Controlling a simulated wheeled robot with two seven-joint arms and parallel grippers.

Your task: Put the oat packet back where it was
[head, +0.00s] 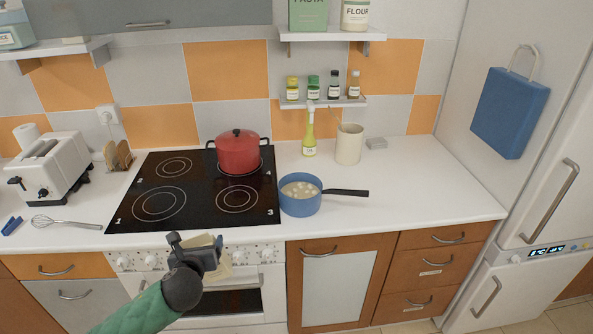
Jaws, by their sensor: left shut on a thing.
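My left gripper (200,252) is in front of the oven, near the front edge of the counter. It is shut on a pale beige packet (220,271), which I take to be the oat packet. Most of the packet is hidden behind the gripper, and no label on it can be read. The upper right shelf (330,36) holds a green pasta box (308,14) and a flour container (355,14). My right gripper is not in view.
A red pot (238,152) stands on the black hob (160,190). A blue saucepan (300,205) with pale pieces inside sits at the hob's right edge, its handle pointing right. A toaster (50,165) and whisk (65,222) are left. The right counter is mostly clear.

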